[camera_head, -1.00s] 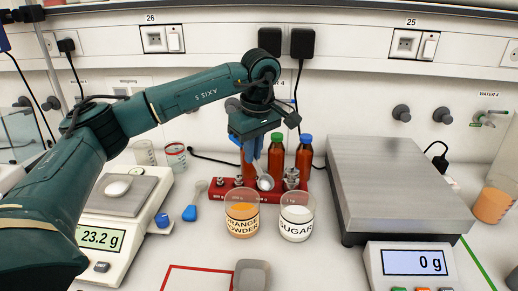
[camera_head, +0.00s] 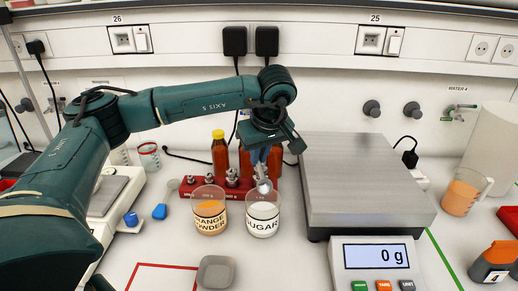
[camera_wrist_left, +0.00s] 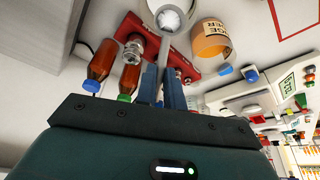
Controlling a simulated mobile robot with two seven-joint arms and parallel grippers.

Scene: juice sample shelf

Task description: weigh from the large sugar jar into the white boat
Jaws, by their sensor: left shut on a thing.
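My left gripper (camera_head: 262,158) is shut on a metal spoon (camera_head: 264,186), whose bowl points down. The bowl shows at the rim of the glass jar labelled SUGAR (camera_head: 262,226), which holds white powder; I cannot tell whether it touches the powder. In the left wrist view the spoon bowl (camera_wrist_left: 171,18) shows a white patch inside, and the blue fingers (camera_wrist_left: 163,88) are close around the handle. The white boat cannot be made out. My right gripper is not in view.
The orange powder jar (camera_head: 209,222) stands left of the sugar jar. Behind are a red weight rack (camera_head: 190,188) and bottles (camera_head: 219,155). A large scale (camera_head: 365,185) reading 0 g stands right.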

